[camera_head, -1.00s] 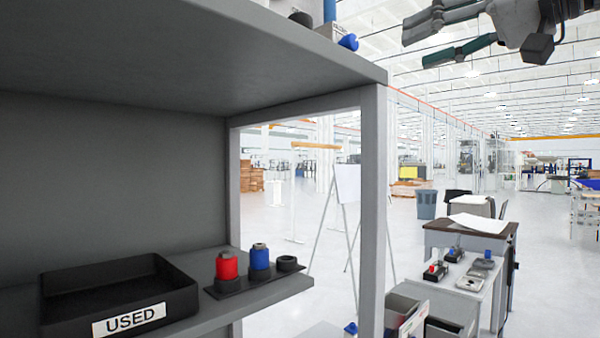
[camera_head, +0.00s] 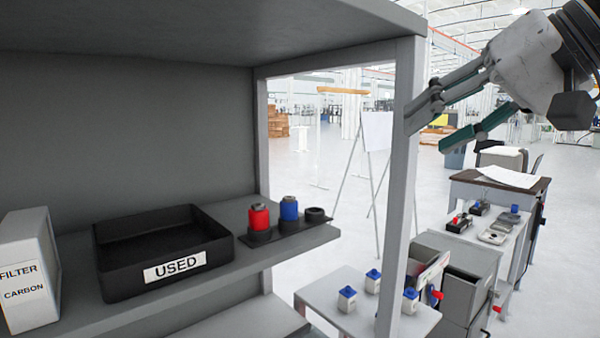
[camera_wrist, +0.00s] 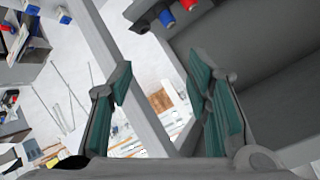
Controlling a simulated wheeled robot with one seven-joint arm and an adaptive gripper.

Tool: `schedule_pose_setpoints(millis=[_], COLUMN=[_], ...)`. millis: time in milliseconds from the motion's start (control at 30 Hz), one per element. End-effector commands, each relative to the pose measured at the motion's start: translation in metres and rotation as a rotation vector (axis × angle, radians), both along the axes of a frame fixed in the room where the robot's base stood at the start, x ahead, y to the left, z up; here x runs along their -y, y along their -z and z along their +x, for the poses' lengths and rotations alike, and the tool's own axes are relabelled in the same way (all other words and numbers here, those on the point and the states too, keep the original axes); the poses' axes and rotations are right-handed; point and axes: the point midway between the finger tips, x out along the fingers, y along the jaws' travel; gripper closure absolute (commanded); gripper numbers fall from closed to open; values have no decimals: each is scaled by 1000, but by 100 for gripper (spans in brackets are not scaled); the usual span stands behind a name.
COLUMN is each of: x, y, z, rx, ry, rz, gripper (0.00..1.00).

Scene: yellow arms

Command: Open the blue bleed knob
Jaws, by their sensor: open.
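My gripper (camera_head: 428,125) is at the upper right in the head view, in front of the shelf's grey post. It is open and empty; in the wrist view its green-padded fingers (camera_wrist: 160,80) stand apart with nothing between them. I cannot pick out a blue bleed knob for certain now. A blue canister (camera_head: 289,208) stands on the middle shelf beside a red one (camera_head: 259,217). They also show at the top of the wrist view, the blue one (camera_wrist: 167,18) and the red one. The top of the upper shelf is out of view.
A grey shelf post (camera_head: 405,200) stands close to my gripper. A black USED tray (camera_head: 215,262) and a white filter box (camera_head: 30,270) sit on the middle shelf. Several blue-capped bottles (camera_head: 373,281) stand on a low table. A bench (camera_head: 512,230) with small devices is at right.

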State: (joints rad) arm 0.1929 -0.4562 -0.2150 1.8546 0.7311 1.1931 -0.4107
Motion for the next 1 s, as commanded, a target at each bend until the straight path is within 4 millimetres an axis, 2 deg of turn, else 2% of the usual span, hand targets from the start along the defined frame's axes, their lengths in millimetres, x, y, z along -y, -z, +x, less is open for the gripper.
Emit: schedule_pose_setpoints(millis=[200,433,600,1000], x=[-10,-16,-16,-17], y=[33,60,68,74], z=[-22,-39,-44,-46], rx=[-84,-142,-157,-167], ry=[14,25,30,31], rz=[-56,-109,-127,-136], gripper=[55,55,55,55])
